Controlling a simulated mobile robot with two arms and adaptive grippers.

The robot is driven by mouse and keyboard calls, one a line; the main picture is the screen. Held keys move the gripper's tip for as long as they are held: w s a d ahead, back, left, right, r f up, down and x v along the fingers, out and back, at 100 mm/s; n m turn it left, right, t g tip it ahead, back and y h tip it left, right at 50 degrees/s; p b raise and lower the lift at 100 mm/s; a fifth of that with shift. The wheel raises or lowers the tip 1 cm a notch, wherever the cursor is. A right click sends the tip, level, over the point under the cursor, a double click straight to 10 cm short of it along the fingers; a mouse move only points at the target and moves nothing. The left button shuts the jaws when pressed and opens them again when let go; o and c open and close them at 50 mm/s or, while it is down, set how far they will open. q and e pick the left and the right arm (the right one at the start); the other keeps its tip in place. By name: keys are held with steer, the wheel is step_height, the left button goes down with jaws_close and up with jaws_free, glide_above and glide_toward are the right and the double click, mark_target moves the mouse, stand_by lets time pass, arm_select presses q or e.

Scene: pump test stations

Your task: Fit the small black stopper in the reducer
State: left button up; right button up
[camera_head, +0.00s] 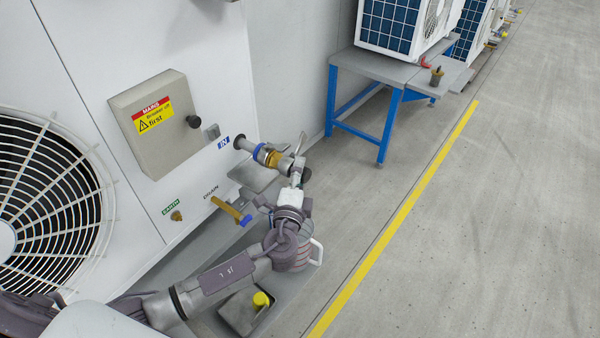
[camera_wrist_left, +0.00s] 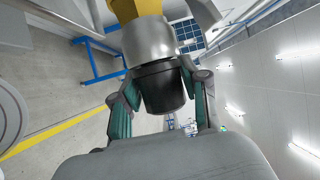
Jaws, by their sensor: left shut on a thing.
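The small black stopper (camera_wrist_left: 162,88) is between the two fingers of my left gripper (camera_wrist_left: 161,97), which is shut on it. In the wrist view its upper end meets the open end of the silver reducer (camera_wrist_left: 150,42). I cannot tell how deep it sits inside. In the head view the reducer (camera_head: 285,164) is at the outer end of the IN pipe, past a brass fitting (camera_head: 266,156). My left gripper (camera_head: 295,181) is right beside the reducer and hides the stopper there. My right gripper is not in view.
A grey breaker box (camera_head: 155,118) is on the white unit's wall. A blue-framed bench (camera_head: 385,110) stands farther back. The floor right of the yellow line (camera_head: 425,185) is clear.

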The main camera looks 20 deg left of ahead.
arm_select(q)
steer(key=o, duration=1)
steer(key=shift+o, duration=0.2)
steer(key=shift+s, duration=0.1)
steer(key=s+d, duration=0.2)
steer(key=s, duration=0.9)
steer(key=shift+s+f, duration=0.35)
steer(key=shift+f, duration=0.05)
